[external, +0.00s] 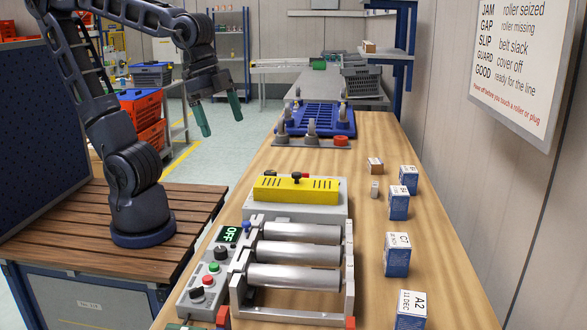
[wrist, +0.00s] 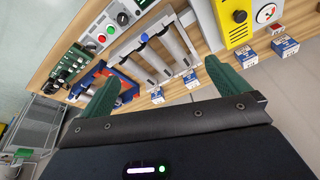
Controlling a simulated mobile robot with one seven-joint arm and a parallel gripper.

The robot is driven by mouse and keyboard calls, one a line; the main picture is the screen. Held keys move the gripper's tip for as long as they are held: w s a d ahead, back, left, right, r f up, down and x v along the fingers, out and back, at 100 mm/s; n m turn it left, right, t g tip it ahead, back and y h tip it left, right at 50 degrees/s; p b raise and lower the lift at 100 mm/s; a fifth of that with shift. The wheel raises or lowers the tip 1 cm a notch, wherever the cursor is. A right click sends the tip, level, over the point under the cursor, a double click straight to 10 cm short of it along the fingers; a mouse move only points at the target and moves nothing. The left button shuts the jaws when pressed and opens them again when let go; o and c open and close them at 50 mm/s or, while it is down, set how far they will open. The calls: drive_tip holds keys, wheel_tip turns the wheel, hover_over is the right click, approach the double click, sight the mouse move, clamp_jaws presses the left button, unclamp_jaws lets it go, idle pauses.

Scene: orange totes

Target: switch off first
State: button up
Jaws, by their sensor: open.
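A grey control panel (external: 208,278) stands at the front left of the wooden bench. Its small display (external: 230,235) reads OFF in green. My gripper (external: 221,125) is open and empty, high left of the bench, apart from everything. In the wrist view its green fingers (wrist: 160,87) are spread.
Several small blue-and-white boxes (external: 397,262) line the bench's right side. A blue tray (external: 320,118) and a grey fixture with a red knob (external: 340,141) lie farther back. A wall sign (external: 519,65) lists fault words. Orange totes (external: 140,107) stand behind my arm.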

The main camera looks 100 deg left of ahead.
drive_tip(key=s+a+n+t, duration=0.1)
drive_tip(key=s+a+n, duration=0.3)
drive_tip(key=s+a, duration=0.2)
drive_tip(key=shift+a+n+y, duration=0.3)
drive_tip(key=shift+a, duration=0.4)
